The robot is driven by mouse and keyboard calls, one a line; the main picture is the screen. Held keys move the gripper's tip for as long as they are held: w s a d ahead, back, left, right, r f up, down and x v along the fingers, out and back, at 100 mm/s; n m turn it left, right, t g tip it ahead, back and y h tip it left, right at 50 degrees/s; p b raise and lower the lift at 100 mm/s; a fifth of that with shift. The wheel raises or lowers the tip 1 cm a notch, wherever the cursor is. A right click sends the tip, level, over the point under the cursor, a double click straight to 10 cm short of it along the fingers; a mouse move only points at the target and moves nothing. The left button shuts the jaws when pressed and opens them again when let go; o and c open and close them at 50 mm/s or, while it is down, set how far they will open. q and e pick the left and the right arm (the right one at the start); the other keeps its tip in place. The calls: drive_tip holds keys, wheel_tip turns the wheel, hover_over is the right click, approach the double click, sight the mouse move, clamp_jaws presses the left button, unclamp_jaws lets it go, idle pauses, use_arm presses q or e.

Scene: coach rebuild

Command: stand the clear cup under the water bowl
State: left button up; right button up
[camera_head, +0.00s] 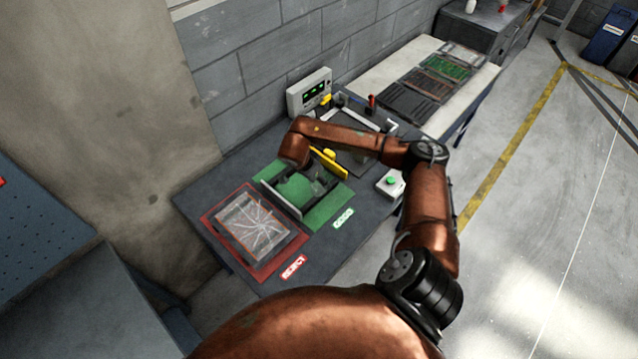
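I see no clear cup and no water bowl in this view. My copper-coloured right arm comes up from the bottom, bends at the right and reaches left over the dark bench. Its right gripper (318,180) seems to be the dark shape low over the green mat (328,207), partly hidden by the arm's end. I cannot tell its finger state or whether it touches anything. A dark-walled tray (285,203) with a green inside sits on that mat. My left gripper is not in view.
A red mat (262,271) marked REJECT holds a cracked clear panel (254,225). A box with a green button (390,183) stands at the bench's right edge. A grey display unit (309,92) stands by the wall. A white table (407,64) with dark panels is beyond.

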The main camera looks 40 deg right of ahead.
sight(318, 183)
drive_tip(key=shift+w+d+f, duration=0.1)
drive_tip(key=shift+d+f, duration=0.2)
drive_tip(key=shift+f, duration=0.1)
drive_tip(key=shift+w+d+f+p, duration=0.15)
drive_tip(key=shift+f+p, duration=0.35)
drive_tip(key=shift+f, duration=1.25)
drive_tip(key=o, duration=1.1)
drive_tip(key=shift+o, duration=0.2)
